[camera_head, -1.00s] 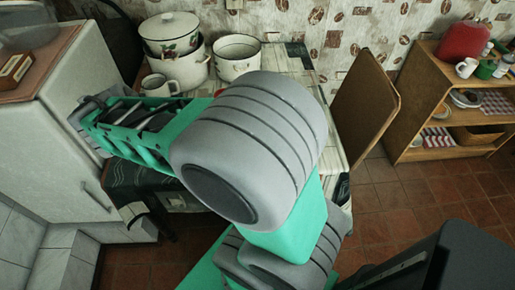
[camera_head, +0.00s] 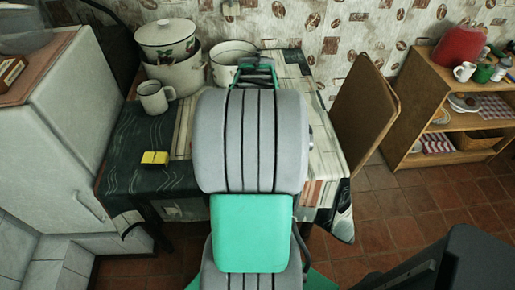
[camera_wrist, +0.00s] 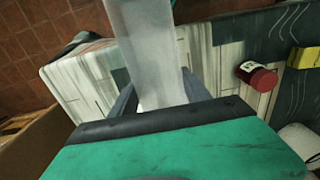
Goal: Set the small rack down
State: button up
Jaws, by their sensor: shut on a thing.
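In the wrist view my gripper (camera_wrist: 158,84) has a pale grey, slab-like thing between its two fingers, which I take to be the small rack (camera_wrist: 145,42). It reaches out from the fingers toward the top of the picture, over the table's patterned cloth (camera_wrist: 85,78). I cannot tell whether it touches the cloth. In the head view my arm hides the fingers and the rack. The table (camera_head: 120,175) shows on both sides of the arm.
A yellow block (camera_head: 155,158) and a grey mug (camera_head: 155,97) stand left of my arm. Enamel pots (camera_head: 170,38) line the back. A red jar (camera_wrist: 258,76) is beside the gripper. The dark cloth at front left is fairly clear.

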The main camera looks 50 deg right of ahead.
jog(key=w+d+f, duration=0.1)
jog(key=f, duration=0.1)
jog(key=w+d+f, duration=0.2)
jog(key=d+f, duration=0.1)
jog(key=shift+f, duration=0.35)
jog(key=shift+w+d+f, duration=0.1)
jog(key=shift+d+f, duration=0.05)
jog(key=shift+f, duration=0.75)
jog(key=shift+w+d+f, duration=0.1)
jog(key=shift+f, duration=0.75)
jog(key=o, duration=1.5)
jog(key=shift+f, duration=0.1)
